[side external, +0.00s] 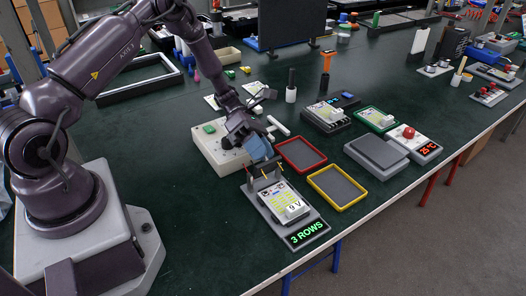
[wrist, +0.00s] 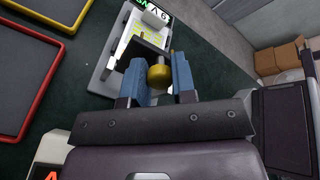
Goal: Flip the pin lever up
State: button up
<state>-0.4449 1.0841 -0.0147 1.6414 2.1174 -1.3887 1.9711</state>
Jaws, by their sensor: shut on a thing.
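The grey floodlight unit (side external: 311,229) with a green "3 ROWS" display stands near the table's front edge. Its pale panel (side external: 283,199) carries yellow rows and a white "9 V" block (side external: 293,211). My gripper (side external: 262,160) is at the back end of this unit, tilted down over it. In the wrist view its two blue fingers (wrist: 160,79) are shut around the round gold knob of the pin lever (wrist: 159,74). The panel also shows beyond the fingers (wrist: 141,43). In the side view the fingers and dark bracket hide most of the lever, so its angle is unclear.
A red-rimmed tray (side external: 322,163) and a yellow-rimmed tray (side external: 351,204) lie right of my gripper. Green table is clear in front.

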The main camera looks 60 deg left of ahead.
jog(key=shift+a+f+h, duration=0.1)
jog(key=shift+a+h, duration=0.05)
jog(key=shift+h, duration=0.35)
jog(key=o, duration=0.9)
jog(key=shift+a, duration=0.15)
jog(key=v, duration=1.2)
jog(key=shift+a, duration=0.35)
